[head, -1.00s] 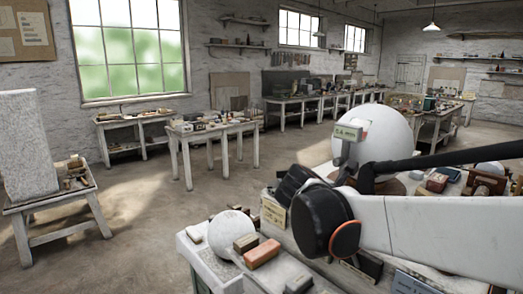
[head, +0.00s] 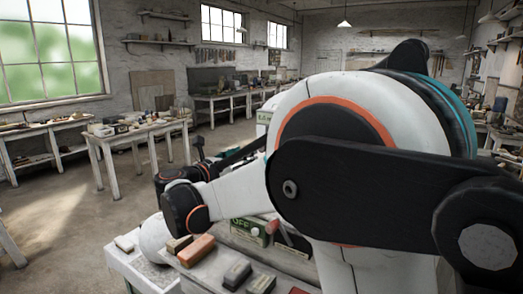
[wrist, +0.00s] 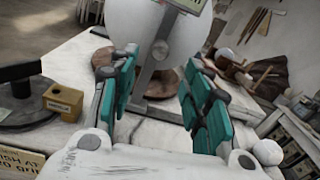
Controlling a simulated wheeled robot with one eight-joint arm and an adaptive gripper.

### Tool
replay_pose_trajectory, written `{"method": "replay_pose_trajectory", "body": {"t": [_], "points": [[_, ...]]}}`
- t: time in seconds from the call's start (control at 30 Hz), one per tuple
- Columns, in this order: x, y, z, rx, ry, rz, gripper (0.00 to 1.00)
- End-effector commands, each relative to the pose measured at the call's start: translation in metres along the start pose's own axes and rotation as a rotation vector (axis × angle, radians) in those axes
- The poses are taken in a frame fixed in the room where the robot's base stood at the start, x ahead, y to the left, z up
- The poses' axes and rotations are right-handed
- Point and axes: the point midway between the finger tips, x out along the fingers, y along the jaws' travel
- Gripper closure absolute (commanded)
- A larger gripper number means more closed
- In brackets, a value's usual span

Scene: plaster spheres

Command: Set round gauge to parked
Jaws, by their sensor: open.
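In the wrist view a grey gauge (wrist: 153,65) stands in front of a large white plaster sphere (wrist: 128,18). Its long grey bar slants down between my fingers, and its greenish display (wrist: 190,4) is cut off by the top edge. I cannot read the display. My gripper (wrist: 162,62) is open, with its teal-padded fingers spread to either side of the bar. I cannot tell whether either finger touches it. In the head view my arm hides most of the sphere and gauge.
A yellowish box (wrist: 63,101) and a dark disc (wrist: 20,113) lie left of my gripper. A small white ball (wrist: 268,152) and wooden tools lie right. In the head view, a smaller sphere (head: 153,233) and an orange block (head: 197,250) sit near the table's left edge.

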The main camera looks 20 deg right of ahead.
Motion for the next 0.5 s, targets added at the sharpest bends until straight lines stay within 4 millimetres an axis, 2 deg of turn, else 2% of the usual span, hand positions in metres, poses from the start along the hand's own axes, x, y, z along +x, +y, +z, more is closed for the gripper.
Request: {"method": "replay_pose_trajectory", "body": {"t": [0.3,0.5], "points": [[0.064,-0.001,-0.003,0.001,0.002,-0.003,0.56],[0.096,0.0,-0.002,0.001,0.002,-0.002,0.56]]}}
